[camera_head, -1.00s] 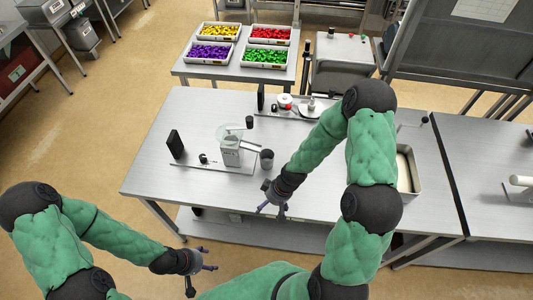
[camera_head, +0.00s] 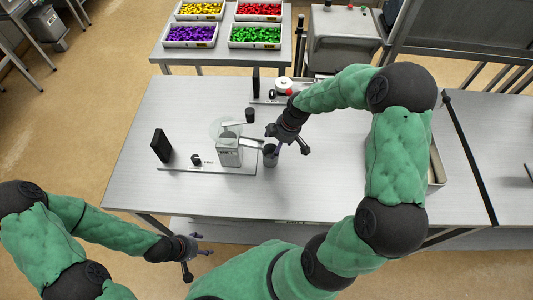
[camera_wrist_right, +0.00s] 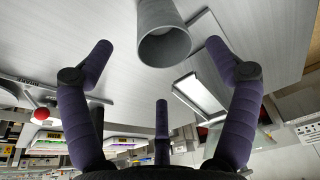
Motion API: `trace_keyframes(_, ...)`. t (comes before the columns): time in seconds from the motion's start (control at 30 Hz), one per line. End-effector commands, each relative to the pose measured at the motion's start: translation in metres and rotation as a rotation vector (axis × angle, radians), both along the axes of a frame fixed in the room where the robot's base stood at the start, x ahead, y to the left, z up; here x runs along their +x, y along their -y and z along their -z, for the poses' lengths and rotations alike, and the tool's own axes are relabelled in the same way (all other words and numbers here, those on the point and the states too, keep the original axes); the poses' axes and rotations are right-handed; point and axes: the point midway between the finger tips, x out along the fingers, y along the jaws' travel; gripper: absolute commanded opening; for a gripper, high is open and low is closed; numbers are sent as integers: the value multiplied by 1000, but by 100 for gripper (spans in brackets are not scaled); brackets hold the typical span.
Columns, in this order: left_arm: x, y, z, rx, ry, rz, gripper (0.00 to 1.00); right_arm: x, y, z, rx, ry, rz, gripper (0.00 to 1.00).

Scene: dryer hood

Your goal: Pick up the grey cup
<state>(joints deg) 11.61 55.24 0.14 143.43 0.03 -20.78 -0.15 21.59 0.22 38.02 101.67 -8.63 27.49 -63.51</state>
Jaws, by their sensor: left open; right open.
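The grey cup (camera_head: 270,158) stands on the steel table beneath the chute of a small dispenser machine (camera_head: 229,150). In the right wrist view the cup (camera_wrist_right: 164,35) shows its round open mouth, ahead of the fingers and between their lines. My right gripper (camera_head: 288,146) is open and empty, beside the cup on its right and close to it; in the wrist view its purple fingers (camera_wrist_right: 160,62) are spread and no contact shows. My left gripper (camera_head: 197,246) is open and empty, off the table's front edge at lower left.
The dispenser's base plate (camera_head: 205,167) carries a black upright panel (camera_head: 161,146) at its left. A second device with a white round dish (camera_head: 284,84) stands behind. Trays of coloured pieces (camera_head: 254,35) sit on a back table. The front of the steel table (camera_head: 318,195) is clear.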

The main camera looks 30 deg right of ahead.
Motion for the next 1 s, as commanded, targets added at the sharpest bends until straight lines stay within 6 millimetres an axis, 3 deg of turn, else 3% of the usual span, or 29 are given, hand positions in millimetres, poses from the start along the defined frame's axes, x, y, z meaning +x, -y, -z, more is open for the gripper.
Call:
trace_keyframes(0.3, 0, 0, 1, 0, 0, 0, 65, 8, -9, 41, 1, -1, 1, 88)
trace_keyframes(0.57, 0, 0, 2, 0, 1, 0, 65, 11, -12, 57, 0, 0, 0, 88)
trace_keyframes(0.83, 0, 0, 2, 0, 0, 0, 65, 16, -22, 93, 1, -2, 0, 88)
trace_keyframes(1.0, 0, 0, 3, 0, 0, 0, 65, 19, -23, 102, 0, 0, 2, 88)
